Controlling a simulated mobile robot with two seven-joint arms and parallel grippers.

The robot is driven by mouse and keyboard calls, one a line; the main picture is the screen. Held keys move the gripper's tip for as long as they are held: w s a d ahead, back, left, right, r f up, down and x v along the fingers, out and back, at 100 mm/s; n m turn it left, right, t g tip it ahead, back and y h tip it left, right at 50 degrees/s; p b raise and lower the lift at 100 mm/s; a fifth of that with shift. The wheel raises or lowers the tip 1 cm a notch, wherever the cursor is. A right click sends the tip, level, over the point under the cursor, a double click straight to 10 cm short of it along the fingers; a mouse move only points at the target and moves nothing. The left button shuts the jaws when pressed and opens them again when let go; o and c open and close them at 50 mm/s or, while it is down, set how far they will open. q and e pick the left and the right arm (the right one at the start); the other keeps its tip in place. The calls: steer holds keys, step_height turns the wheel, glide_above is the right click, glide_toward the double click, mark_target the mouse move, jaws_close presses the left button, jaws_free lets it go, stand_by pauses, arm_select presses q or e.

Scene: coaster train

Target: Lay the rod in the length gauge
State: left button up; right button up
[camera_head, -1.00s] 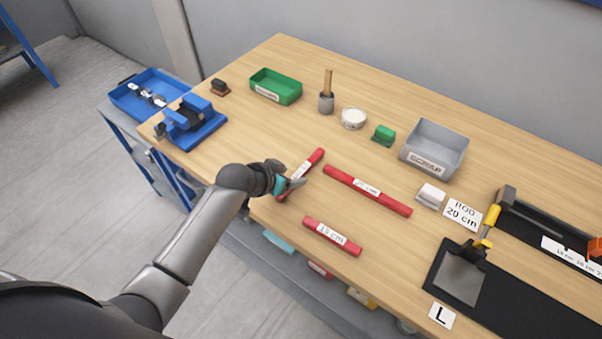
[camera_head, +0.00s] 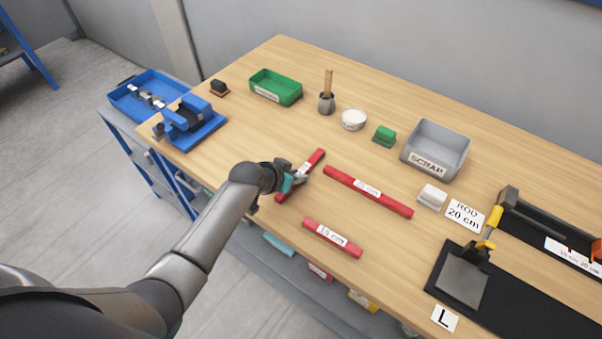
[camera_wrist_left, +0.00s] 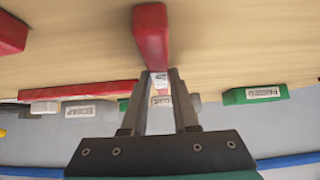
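Three red rods with white labels lie on the table. The leftmost rod (camera_head: 316,159) lies slanted, and its label is partly covered by my left gripper (camera_head: 298,180). In the left wrist view this rod (camera_wrist_left: 150,35) runs between or just past the fingertips (camera_wrist_left: 161,75). A rod marked 15 cm (camera_head: 346,243) lies near the front edge. What looks like the length gauge, a black trough with a length strip (camera_head: 568,250), is cut off at right. My right gripper is out of view.
A card (camera_head: 463,214) reads ROD 20 cm. A black board with a grey plate (camera_head: 460,279) and an L card (camera_head: 444,318) stands front right. A grey SCRAP bin (camera_head: 436,141), green bin (camera_head: 274,88), white tub (camera_head: 353,120) and blue vise (camera_head: 190,124) stand farther back.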

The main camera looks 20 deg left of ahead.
arm_select(q)
jaws_close()
steer(key=shift+r, duration=0.1)
stand_by(0.3)
step_height(320, 180, up, 20)
steer(key=p, duration=0.4)
steer(key=s+f+n+y+b, duration=0.2)
steer(key=s+b, duration=0.6)
steer(key=b, duration=0.7)
steer(key=shift+s+f+n+t+y, duration=0.3)
steer(key=shift+s+f+n+y, duration=0.15)
steer(key=shift+n, duration=0.55)
